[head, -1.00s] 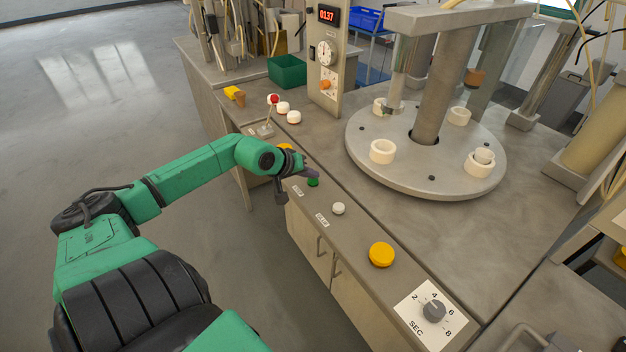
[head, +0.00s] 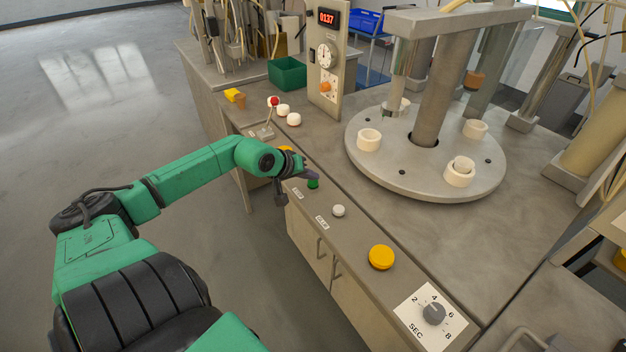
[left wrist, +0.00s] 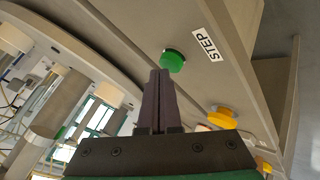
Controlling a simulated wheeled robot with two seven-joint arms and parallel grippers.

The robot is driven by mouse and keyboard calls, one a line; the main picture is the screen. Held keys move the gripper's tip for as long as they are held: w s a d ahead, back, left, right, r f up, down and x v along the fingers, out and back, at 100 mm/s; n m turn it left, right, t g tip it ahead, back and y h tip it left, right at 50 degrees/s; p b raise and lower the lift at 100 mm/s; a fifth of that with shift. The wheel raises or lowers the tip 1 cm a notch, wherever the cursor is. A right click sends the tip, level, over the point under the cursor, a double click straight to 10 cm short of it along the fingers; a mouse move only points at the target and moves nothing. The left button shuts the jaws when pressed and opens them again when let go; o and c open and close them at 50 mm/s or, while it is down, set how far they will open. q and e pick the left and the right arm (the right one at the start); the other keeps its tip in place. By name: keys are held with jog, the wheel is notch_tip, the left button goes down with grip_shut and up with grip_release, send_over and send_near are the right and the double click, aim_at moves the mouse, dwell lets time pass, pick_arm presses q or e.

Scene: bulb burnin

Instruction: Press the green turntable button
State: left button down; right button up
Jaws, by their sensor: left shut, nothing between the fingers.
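The green button (head: 313,184) sits on the front ledge of the bench, beside a small label. In the left wrist view the green button (left wrist: 172,61) is just beyond the fingertips, and its label reads STEP. My left gripper (head: 315,175) is shut and empty, with its tips right at the button in the head view. The shut fingers also show in the left wrist view (left wrist: 158,74). I cannot tell whether they touch the button. The round grey turntable (head: 400,172) carries several pale ring-shaped holders, one with a piece inside. My right gripper is not in view.
A white button (head: 338,210), a yellow button (head: 381,256) and a SEC dial (head: 434,312) lie along the ledge toward me. A red-knobbed lever (head: 273,102) and white knobs (head: 293,119) stand farther back. A panel (head: 326,70) displays 0137.

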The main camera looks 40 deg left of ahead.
aim_at(311, 184)
pick_arm(q)
jog(key=shift+r, duration=0.5)
notch_tip(311, 184, up, 5)
jog(key=p, duration=0.4)
jog(key=shift+p, duration=0.4)
